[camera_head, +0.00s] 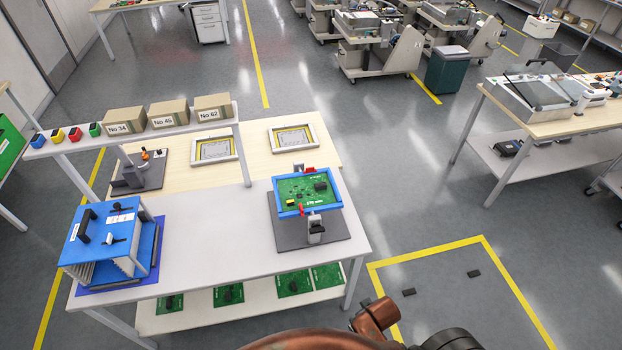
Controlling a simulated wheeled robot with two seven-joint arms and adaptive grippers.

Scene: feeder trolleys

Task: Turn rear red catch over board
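A green circuit board (296,187) sits in a blue frame (278,205) on a stand with a dark grey base plate (344,226), at the right of the near white table. A small red catch (309,169) shows at the rear edge of the frame. Another small red catch (301,209) shows at the front edge. They are too small for me to tell for sure whether either lies over the board. Neither of my grippers is in view. Only copper-coloured and black parts of my own arm show at the bottom edge, apart from the board stand.
A blue box-like fixture (110,228) stands at the table's left. Numbered cardboard boxes (169,113) stand on a raised shelf behind. Two framed panels (213,149) lie on the wooden table behind. The white tabletop (210,230) between fixture and stand is clear. Green boards lie on the lower shelf (258,304).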

